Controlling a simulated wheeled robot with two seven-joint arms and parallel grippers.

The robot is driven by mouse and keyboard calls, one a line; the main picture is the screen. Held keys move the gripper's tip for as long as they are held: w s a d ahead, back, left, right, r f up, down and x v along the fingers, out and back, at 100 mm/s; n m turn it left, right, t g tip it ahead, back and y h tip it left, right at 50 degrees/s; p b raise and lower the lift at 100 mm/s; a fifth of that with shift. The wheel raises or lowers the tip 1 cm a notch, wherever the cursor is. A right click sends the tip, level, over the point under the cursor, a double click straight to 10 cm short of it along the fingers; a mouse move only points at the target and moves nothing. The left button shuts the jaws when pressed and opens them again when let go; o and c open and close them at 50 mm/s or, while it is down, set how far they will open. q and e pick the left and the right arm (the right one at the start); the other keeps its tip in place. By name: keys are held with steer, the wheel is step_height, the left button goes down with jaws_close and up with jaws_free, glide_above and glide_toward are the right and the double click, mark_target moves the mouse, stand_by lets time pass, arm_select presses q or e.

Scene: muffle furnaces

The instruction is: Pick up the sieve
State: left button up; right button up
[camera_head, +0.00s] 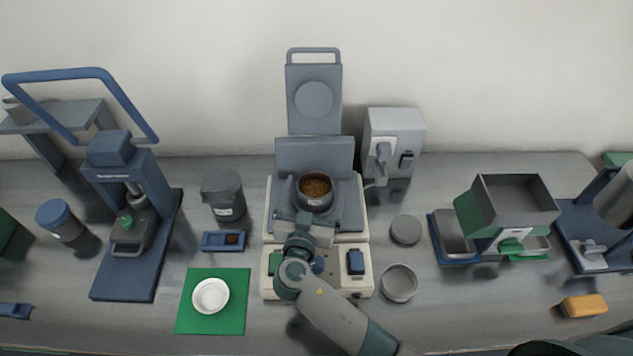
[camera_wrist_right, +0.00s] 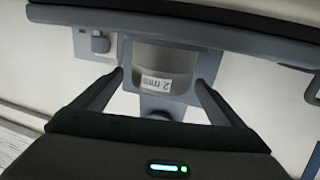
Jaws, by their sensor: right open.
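The sieve (camera_head: 315,192) is a round grey cup with brown granular material inside. It sits on the grey platform of the shaker-like machine in the middle of the head view. In the right wrist view the sieve (camera_wrist_right: 162,68) carries a white "2 mm" label, seen upside down. My right gripper (camera_head: 307,216) is in front of the sieve, on the near side. In the right wrist view the open fingers of my right gripper (camera_wrist_right: 161,82) appear on either side of the sieve, with gaps showing. Whether they reach around it is unclear. My left gripper is out of view.
The machine's upright back plate (camera_head: 314,100) stands behind the sieve. A grey lid (camera_head: 405,230) and an empty round pan (camera_head: 398,283) lie to the right. A white dish (camera_head: 210,296) sits on a green mat (camera_head: 238,322) at left. A grey box (camera_head: 393,135) stands behind right.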

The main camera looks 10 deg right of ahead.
mark_target(316, 197)
steer(key=shift+s, duration=0.1)
steer(key=c, duration=1.6)
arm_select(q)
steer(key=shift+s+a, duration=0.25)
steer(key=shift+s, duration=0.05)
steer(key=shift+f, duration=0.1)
arm_select(e)
steer(key=shift+r, duration=0.15)
steer(key=shift+r+b, duration=0.35)
steer(key=shift+r, duration=0.05)
step_height(316, 197, up, 3)
steer(key=shift+d+r+b, duration=0.1)
steer(key=shift+d+b, duration=0.05)
steer(key=shift+b, duration=0.65)
arm_select(q)
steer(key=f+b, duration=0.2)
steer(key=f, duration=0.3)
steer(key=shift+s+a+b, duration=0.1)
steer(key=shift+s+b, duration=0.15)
steer(key=shift+b, duration=0.15)
arm_select(e)
steer(key=s+d+r, duration=0.5)
steer(key=d+r, duration=0.2)
steer(key=d, duration=0.2)
steer(key=shift+s+d, duration=0.4)
